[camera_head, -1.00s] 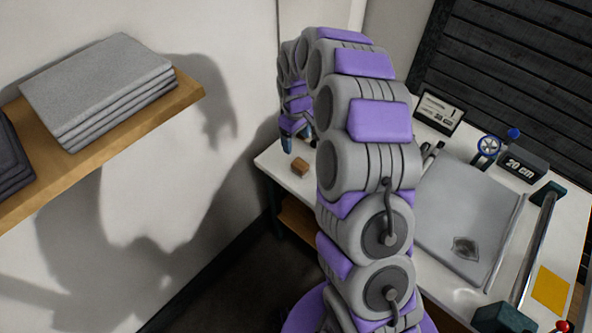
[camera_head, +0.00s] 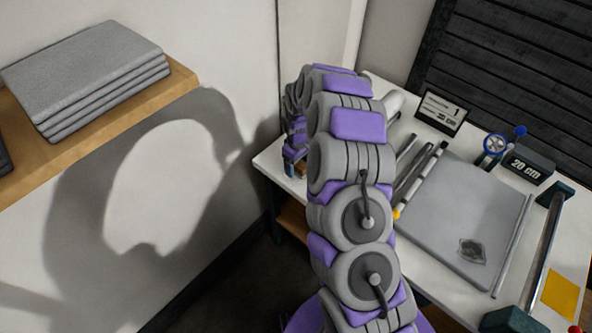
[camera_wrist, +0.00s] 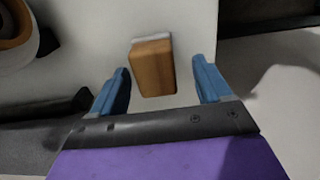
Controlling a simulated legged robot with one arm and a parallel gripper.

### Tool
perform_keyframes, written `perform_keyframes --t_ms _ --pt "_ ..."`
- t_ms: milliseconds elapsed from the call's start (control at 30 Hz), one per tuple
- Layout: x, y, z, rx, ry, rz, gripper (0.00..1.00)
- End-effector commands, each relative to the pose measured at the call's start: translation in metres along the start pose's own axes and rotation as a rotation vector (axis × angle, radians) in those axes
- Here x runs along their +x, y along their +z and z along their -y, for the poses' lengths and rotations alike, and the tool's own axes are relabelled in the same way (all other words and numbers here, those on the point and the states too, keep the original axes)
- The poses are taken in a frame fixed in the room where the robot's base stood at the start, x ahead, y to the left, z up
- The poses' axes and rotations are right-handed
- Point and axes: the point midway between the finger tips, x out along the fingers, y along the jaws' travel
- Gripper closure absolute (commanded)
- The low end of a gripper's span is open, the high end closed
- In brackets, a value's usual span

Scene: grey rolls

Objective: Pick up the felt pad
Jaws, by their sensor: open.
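A small wooden block (camera_wrist: 153,70) with a pale grey-white layer along its far edge lies on the white table; I take it to be the felt pad. In the wrist view, my gripper (camera_wrist: 161,74) is open, with one blue finger on each side of the block. Gaps show on both sides, wider on the right. In the head view, my gripper (camera_head: 293,166) is low over the table's left corner. Only a little of the block (camera_head: 301,170) shows there, the rest hidden by my gripper and arm. Whether the fingertips touch the table is unclear.
The white table (camera_head: 264,161) ends close to the block. A grey sheet (camera_head: 455,215), several rods, a "20 cm" block (camera_head: 528,164) and a yellow square (camera_head: 560,294) lie right. A wooden shelf (camera_head: 130,103) with stacked grey slabs (camera_head: 85,75) is at left.

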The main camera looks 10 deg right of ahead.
Motion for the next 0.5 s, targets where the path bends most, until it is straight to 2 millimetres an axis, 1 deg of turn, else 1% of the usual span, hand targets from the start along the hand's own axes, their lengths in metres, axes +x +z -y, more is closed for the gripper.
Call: perform_keyframes --t_ms 33,100,300,500 --pt "0.0078 0.0019 -0.0010 0.002 -0.003 0.001 0.22" --pt "0.0113 0.0016 -0.0006 0.002 -0.001 0.000 0.22" --pt "0.0103 -0.0035 0.0058 -0.001 0.007 0.004 0.22" --pt "0.0103 -0.0051 0.0080 0.000 0.009 0.006 0.42"
